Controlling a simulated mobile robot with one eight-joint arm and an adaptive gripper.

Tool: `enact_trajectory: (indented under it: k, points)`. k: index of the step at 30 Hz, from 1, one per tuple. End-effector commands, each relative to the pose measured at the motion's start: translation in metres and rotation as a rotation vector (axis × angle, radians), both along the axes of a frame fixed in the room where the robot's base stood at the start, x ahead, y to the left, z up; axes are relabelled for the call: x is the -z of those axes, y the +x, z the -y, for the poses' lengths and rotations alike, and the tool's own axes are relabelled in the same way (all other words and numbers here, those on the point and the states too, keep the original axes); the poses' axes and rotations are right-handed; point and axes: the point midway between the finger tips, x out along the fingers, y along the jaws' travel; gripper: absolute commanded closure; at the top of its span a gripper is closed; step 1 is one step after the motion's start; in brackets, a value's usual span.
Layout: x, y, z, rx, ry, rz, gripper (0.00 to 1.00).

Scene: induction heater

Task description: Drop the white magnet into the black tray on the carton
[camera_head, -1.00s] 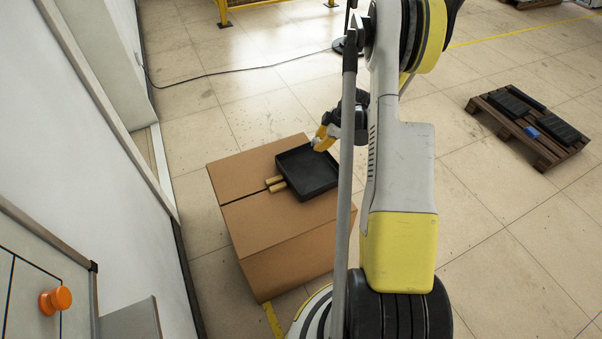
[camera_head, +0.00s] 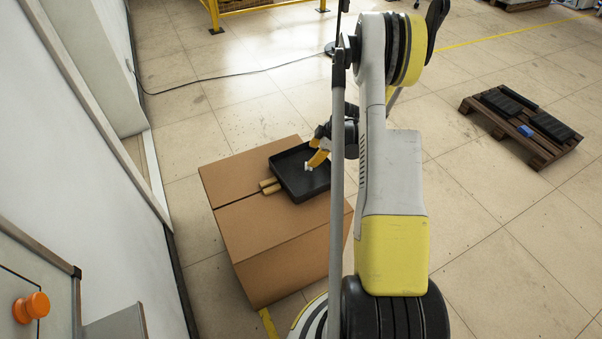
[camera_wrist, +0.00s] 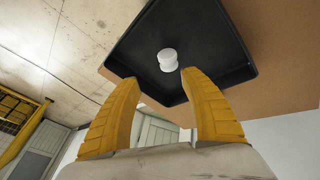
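The black tray (camera_head: 290,182) lies on top of the carton (camera_head: 270,232); it also shows in the wrist view (camera_wrist: 215,35). My gripper (camera_head: 316,160) is over the tray's right part, its yellow fingers pointing down into it. In the wrist view my gripper (camera_wrist: 160,76) has its fingers spread, with clear gaps on both sides of the white magnet (camera_wrist: 168,60). The magnet is a small white spool shape seen against the tray floor. In the head view it is a small white spot (camera_head: 308,167) by the fingertips. I cannot tell whether it touches the floor.
A wall stands at the left, with an orange knob (camera_head: 31,308) in front. A pallet with black items (camera_head: 522,122) is on the floor at the right. A cable crosses the floor behind.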

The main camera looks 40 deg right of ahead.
Motion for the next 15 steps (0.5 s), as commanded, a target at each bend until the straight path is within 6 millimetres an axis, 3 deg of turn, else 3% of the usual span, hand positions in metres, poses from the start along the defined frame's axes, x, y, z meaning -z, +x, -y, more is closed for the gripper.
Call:
enact_trajectory:
  k: [9, 15]
  points:
    - [-0.003, -0.001, 0.0, 0.0, 0.0, 0.0, 0.49]
    - [-0.029, -0.015, 0.003, 0.003, 0.001, 0.0, 0.49]
